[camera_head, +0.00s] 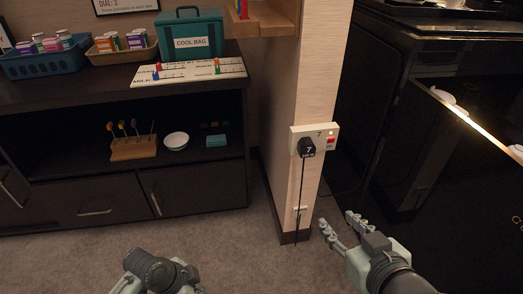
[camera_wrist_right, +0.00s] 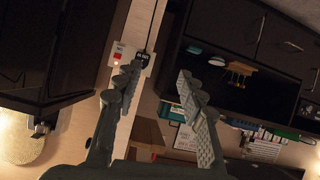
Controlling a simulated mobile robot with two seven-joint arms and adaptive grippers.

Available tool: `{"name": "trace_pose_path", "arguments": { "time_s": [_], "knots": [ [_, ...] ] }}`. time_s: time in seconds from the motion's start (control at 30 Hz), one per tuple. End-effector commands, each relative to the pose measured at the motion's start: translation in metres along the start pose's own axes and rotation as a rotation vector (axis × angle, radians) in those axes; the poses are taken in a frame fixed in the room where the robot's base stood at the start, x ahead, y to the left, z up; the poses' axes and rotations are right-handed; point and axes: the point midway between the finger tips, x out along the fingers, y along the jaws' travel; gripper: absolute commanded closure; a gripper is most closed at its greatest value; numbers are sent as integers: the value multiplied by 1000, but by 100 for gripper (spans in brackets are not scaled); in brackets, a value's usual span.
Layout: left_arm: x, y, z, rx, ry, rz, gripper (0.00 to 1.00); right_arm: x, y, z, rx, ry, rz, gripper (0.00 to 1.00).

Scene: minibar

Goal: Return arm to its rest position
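My right gripper (camera_head: 338,226) is at the lower right of the head view, in front of the wall pillar's base and below the socket. Its two fingers are apart with nothing between them, and the right wrist view (camera_wrist_right: 157,78) shows the same open gap. My left arm (camera_head: 152,268) shows at the bottom of the head view, above the carpet. Its gripper part (camera_head: 188,276) is cut off by the frame edge, so its fingers cannot be made out.
A black plug (camera_head: 307,148) marked 7 sits in the wall socket panel (camera_head: 329,131), its cord hanging down. A dark cabinet (camera_head: 205,192) stands at left, holding a cool bag (camera_head: 190,44) and baskets. A glossy black counter (camera_head: 450,190) is at right. Carpet (camera_head: 235,250) between is clear.

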Motion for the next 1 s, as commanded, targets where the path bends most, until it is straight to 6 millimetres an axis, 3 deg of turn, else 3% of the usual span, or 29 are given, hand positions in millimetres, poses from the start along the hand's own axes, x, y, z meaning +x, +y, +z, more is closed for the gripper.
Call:
{"name": "trace_pose_path", "arguments": {
  "time_s": [0.2,0.47,0.73,1.0],
  "knots": [
    [-43,4,53,-554,-60,-206,100,0,0,0,0,0,0,60],
    [-92,12,126,-1000,-137,-421,100,1,1,3,0,-9,2,60],
    [-89,9,122,-978,-132,-413,100,5,31,99,-7,-337,66,60],
    [-89,9,121,-976,-131,-411,100,-19,62,190,7,-676,134,60]
  ]
}}
